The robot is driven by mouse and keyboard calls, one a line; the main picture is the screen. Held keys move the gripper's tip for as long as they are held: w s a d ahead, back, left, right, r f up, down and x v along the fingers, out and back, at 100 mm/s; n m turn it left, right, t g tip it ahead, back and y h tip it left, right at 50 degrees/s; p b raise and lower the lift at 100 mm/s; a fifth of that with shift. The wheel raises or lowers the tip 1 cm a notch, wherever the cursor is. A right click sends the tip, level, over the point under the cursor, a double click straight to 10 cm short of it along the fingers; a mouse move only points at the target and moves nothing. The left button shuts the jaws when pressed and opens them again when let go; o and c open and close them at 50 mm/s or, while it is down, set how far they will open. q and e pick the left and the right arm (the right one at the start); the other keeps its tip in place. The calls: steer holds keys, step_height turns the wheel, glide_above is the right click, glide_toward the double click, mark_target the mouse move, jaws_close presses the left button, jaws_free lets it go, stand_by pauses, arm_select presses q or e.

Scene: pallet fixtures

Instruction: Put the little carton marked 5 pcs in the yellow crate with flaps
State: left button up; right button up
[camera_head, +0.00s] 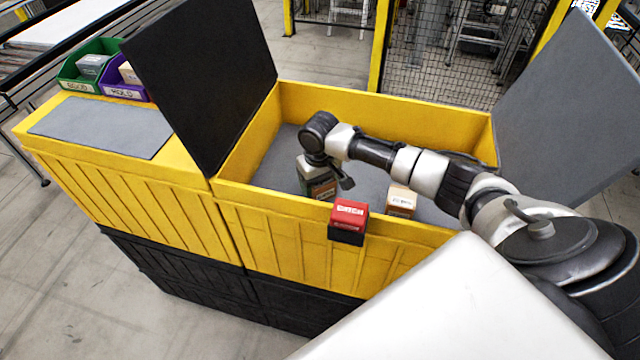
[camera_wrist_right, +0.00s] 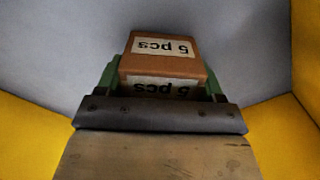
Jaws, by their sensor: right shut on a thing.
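The little brown carton marked "5 pcs" (camera_wrist_right: 160,52) is between the green fingers of my right gripper (camera_wrist_right: 160,82), and its label reads upside down in the right wrist view. In the head view my right gripper (camera_head: 319,180) points down inside the yellow crate with flaps (camera_head: 390,112), above its grey floor. It is shut on the carton and largely hides it there. I cannot tell whether the carton touches the floor. The crate's dark left flap (camera_head: 202,80) and grey right flap (camera_head: 565,110) stand open. My left gripper is not in view.
Another light-brown carton (camera_head: 401,201) lies in the crate, right of my gripper. A red and black box (camera_head: 348,220) is at the crate's front wall. A green bin (camera_head: 75,84) and a purple bin (camera_head: 122,91) stand at the left, behind a grey panel (camera_head: 100,125).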

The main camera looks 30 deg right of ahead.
steer(key=shift+a, duration=0.1)
steer(key=shift+s+f, duration=0.1)
steer(key=o, duration=0.7)
steer(key=shift+o, duration=1.4)
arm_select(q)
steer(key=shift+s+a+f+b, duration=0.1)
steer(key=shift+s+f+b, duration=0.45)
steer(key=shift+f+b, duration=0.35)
arm_select(e)
step_height(320, 180, up, 12)
